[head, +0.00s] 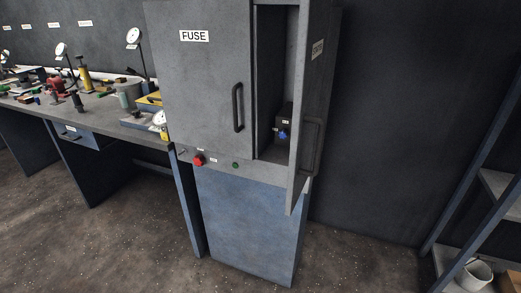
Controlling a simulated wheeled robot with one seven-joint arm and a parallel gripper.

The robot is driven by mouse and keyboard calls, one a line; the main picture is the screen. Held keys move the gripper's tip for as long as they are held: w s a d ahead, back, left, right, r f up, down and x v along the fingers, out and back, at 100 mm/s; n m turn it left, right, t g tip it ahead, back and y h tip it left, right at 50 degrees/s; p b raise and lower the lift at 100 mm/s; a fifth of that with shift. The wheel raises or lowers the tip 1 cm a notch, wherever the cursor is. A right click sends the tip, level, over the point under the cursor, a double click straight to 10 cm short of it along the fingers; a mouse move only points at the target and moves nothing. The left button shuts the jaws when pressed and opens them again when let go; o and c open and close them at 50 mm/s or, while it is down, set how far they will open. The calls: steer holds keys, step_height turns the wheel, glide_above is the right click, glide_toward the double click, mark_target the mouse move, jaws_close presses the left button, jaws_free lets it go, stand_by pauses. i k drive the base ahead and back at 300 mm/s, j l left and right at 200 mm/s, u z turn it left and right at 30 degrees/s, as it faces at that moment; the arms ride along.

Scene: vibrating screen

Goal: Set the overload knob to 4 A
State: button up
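A small blue knob (283,135) sits on the front of a dark box (286,118) inside the open right compartment of the grey cabinet (205,80). A small label is on the box above the knob. The knob's scale and setting are too small to read. The right door (318,75) of the cabinet stands open toward me, with its handle on it. The left door, labelled FUSE, is shut. My gripper is not in view.
A red button (198,160) and a green button (236,165) are on the strip below the doors. A cluttered workbench (115,118) stands at left. A shelf rack (470,190) with a white bucket (474,275) stands at right. The floor between is clear.

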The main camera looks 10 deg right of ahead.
mark_target(282, 134)
steer(key=i+j, duration=0.2)
steer(key=j, duration=0.15)
steer(key=i+j+z, duration=0.15)
steer(key=j, duration=0.2)
steer(key=i+j, duration=0.25)
steer(key=i+j+z, duration=0.1)
steer(key=j, duration=0.35)
steer(key=i+j+z, duration=0.1)
steer(key=i+j, duration=0.35)
steer(key=j, duration=0.3)
steer(key=i+j+z, duration=0.1)
steer(key=j, duration=0.3)
steer(key=i, duration=0.05)
